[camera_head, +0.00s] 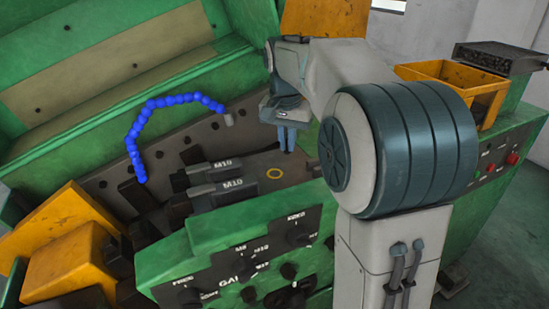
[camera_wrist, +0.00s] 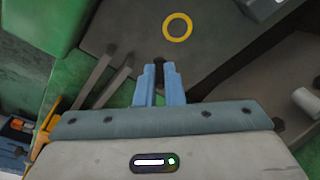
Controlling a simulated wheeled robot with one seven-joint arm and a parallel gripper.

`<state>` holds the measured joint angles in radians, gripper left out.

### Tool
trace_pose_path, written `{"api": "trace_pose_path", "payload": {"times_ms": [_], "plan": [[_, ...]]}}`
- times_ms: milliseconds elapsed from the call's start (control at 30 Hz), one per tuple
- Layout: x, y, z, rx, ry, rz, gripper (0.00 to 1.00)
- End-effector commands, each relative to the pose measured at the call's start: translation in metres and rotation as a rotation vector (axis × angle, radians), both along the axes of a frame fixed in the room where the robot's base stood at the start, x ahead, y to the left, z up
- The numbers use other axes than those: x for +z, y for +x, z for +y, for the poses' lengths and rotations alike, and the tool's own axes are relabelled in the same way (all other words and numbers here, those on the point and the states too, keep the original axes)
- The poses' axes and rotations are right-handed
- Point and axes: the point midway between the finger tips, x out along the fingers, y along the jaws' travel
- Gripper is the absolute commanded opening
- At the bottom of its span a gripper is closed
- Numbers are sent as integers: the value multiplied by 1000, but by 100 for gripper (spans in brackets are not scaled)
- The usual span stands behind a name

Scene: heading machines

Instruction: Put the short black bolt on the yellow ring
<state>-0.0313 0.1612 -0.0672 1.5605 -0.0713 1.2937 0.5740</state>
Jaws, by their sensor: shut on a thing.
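The yellow ring (camera_head: 275,173) is a thin flat circle on the grey machine surface in the head view. It also shows near the top of the wrist view (camera_wrist: 166,28). My gripper (camera_head: 287,148) points down above the grey surface, up and to the right of the ring in the head view. In the wrist view my gripper (camera_wrist: 162,72) has its blue fingers close together, shut on the short black bolt (camera_wrist: 158,62). Only a small dark part of the bolt shows between the fingertips, and the ring lies beyond it, apart from it.
Grey blocks with printed labels (camera_head: 218,188) stand left of the ring. A blue beaded hose (camera_head: 140,118) arches over the machine bed. A green control panel (camera_head: 240,255) with knobs stands in front. A yellow bin (camera_head: 455,82) is at the right.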

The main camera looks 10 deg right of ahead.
Motion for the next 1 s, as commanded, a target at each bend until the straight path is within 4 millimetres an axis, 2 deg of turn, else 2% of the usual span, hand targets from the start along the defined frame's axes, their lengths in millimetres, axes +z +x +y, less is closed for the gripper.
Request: {"api": "trace_pose_path", "payload": {"times_ms": [100,233,567,967,1000], "plan": [[-10,3,19,4,0,1,0],[-17,4,29,3,0,0,0],[-55,4,31,3,-1,2,0],[-62,5,31,4,0,-1,0],[-61,5,31,4,0,-1,19]]}}
